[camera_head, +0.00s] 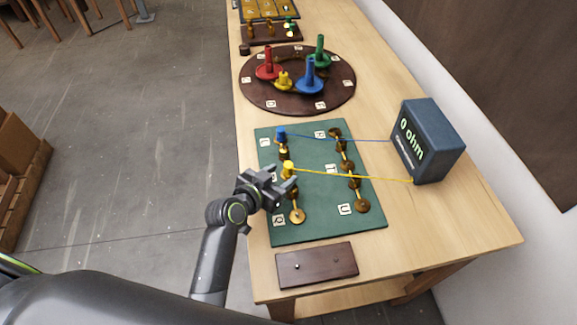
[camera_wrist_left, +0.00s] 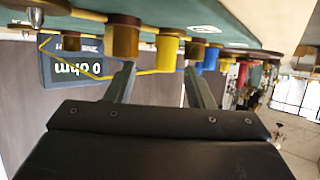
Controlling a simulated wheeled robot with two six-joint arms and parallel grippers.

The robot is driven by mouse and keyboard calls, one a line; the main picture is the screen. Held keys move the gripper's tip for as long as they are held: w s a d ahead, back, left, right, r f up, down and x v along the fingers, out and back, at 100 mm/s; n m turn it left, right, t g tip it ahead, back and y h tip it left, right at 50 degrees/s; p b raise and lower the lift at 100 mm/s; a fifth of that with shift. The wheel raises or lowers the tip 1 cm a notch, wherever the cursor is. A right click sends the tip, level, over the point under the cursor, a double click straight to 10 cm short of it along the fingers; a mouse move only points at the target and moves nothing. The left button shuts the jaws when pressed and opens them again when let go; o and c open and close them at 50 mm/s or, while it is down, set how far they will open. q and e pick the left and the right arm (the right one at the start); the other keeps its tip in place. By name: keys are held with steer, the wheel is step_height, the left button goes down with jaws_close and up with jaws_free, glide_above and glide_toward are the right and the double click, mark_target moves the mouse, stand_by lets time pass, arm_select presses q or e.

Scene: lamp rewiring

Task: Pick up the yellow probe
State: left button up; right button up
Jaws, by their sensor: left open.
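The yellow probe (camera_head: 288,168) stands upright on the left side of the green board (camera_head: 320,215), with a yellow wire running to the meter. My left gripper (camera_head: 283,182) is open and empty, just in front of the yellow probe at board height. In the left wrist view, which is upside down, the yellow probe (camera_wrist_left: 166,48) shows beyond and between the two spread fingertips (camera_wrist_left: 158,72). I cannot tell the exact gap between them. The blue probe (camera_head: 281,135) stands farther back on the board. My right gripper is not in view.
The dark blue meter (camera_head: 428,140) reads 0 ohm, at the right. Brass posts (camera_head: 297,215) stand on the board. A round brown board (camera_head: 258,95) with coloured pegs lies behind, and a brown block (camera_head: 317,265) in front. Both wires cross the board's right side.

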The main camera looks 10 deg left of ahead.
mark_target(286, 168)
arm_select(q)
steer(key=shift+w, duration=0.35)
steer(key=p+x, duration=0.1)
steer(key=x, duration=0.2)
steer(key=shift+w+f+p, duration=0.15)
steer(key=shift+w+p, duration=0.25)
steer(key=shift+w+d+f, duration=0.1)
steer(key=shift+w+f, duration=0.15)
steer(key=shift+w, duration=0.1)
jaws_close()
steer(key=shift+r, duration=0.1)
